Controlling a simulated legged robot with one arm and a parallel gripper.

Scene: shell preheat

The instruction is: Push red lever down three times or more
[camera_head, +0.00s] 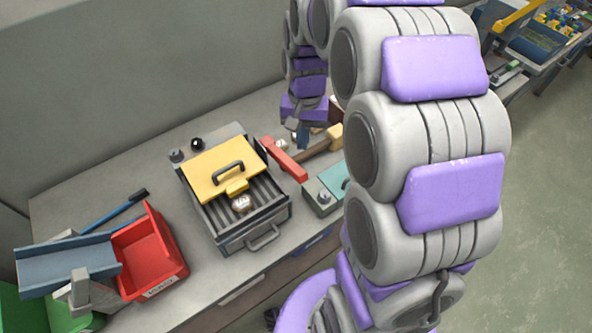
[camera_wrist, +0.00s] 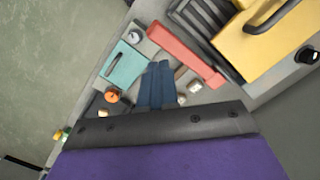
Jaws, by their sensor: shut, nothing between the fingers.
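The red lever (camera_head: 284,159) slants beside the right wall of a grey heater box (camera_head: 215,222) with a yellow lid (camera_head: 216,170). It also shows in the wrist view (camera_wrist: 185,52) as a long red bar next to the dark grille. My gripper (camera_head: 303,140) is at the far right of the lever, above the bench.
A teal-topped box (camera_head: 324,197) and a brown-handled hammer with a yellow head (camera_head: 335,137) lie right of the lever. A red bin (camera_head: 150,254) and blue chute (camera_head: 70,262) stand at the left. A pale shell-like piece (camera_head: 241,203) sits on the heater's grille.

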